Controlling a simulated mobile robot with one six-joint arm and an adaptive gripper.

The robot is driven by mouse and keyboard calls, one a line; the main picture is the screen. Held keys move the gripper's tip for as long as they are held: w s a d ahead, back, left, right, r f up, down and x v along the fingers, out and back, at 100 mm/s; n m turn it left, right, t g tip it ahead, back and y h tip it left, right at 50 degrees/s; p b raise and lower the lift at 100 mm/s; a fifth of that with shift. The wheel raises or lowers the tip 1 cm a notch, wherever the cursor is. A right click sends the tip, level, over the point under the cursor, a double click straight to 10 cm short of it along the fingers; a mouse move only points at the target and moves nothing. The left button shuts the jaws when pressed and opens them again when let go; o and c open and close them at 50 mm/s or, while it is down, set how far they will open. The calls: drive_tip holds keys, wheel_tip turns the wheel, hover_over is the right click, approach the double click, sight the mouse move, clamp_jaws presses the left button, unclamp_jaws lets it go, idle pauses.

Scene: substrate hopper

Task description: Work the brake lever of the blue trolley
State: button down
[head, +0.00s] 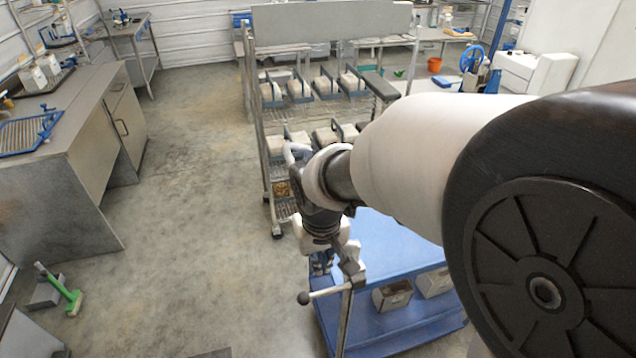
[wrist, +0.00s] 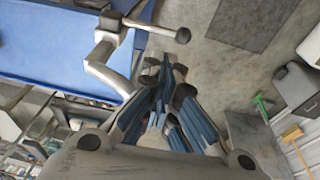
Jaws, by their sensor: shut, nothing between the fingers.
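The blue trolley (head: 385,240) stands below my arm in the head view, and its blue deck (wrist: 60,45) fills the upper left of the wrist view. A metal lever with a black ball knob (head: 303,298) sticks out to the left from a grey upright at the trolley's near left corner. In the wrist view the knob (wrist: 183,35) lies just beyond my fingertips. My gripper (head: 321,266) is shut and empty, pointing down beside the lever; its blue and grey fingers (wrist: 166,75) show in the wrist view. Whether they touch the lever is unclear.
A wire rack (head: 262,130) with several pale bags stands behind the trolley. Boxes (head: 393,294) sit on its lower deck. A workbench (head: 75,130) is at left. A green-handled brush (head: 72,297) lies on the floor. The concrete floor between bench and rack is clear.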

sight(330, 291)
drive_tip(key=b+x, duration=0.3)
drive_tip(key=x, duration=1.1)
